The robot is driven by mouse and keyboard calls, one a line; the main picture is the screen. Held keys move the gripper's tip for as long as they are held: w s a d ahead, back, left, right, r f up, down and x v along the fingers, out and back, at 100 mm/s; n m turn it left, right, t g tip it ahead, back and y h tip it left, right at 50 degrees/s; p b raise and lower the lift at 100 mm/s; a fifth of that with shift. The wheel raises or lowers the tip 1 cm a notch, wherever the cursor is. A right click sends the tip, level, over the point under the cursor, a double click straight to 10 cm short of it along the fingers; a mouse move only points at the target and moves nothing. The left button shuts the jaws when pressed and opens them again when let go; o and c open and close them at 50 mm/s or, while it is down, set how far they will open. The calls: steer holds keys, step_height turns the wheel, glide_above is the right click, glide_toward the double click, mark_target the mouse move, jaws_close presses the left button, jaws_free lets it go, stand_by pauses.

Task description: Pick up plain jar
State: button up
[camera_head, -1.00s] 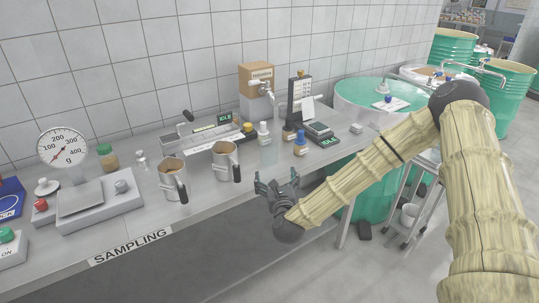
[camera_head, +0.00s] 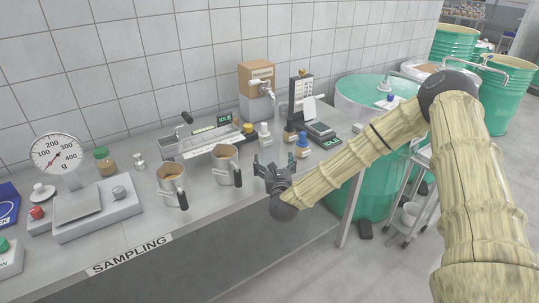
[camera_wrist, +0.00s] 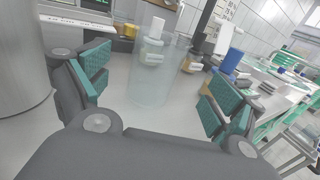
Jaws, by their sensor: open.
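A clear, see-through jar with no visible label (camera_wrist: 153,82) stands upright on the bench in the wrist view, ahead of and between my open fingers. It looks empty, and bottles behind it show through its wall. My gripper (camera_head: 272,164) is at the front edge of the bench in the head view, and its teal finger pads also show in the wrist view (camera_wrist: 155,95). The pads are wide apart and hold nothing. In the head view the jar is faint and partly hidden behind my gripper, so contact cannot be judged there.
Two metal mugs (camera_head: 172,187) (camera_head: 226,167) stand left of my gripper. A blue-capped bottle (camera_head: 302,146) is close on the right, and a white-capped bottle (camera_head: 264,134) stands behind. A dial scale (camera_head: 85,205) is at far left. Green drums (camera_head: 455,42) stand at right.

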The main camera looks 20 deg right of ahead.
mark_target(269, 146)
steer(key=x, duration=0.1)
steer(key=p+x, duration=0.1)
steer(key=x, duration=0.1)
steer(key=p+x, duration=0.1)
steer(key=shift+w+a+r, duration=0.1)
steer(key=shift+w+a, duration=0.05)
steer(key=shift+w, duration=0.8)
steer(key=shift+c, duration=0.2)
steer(key=c, duration=1.1)
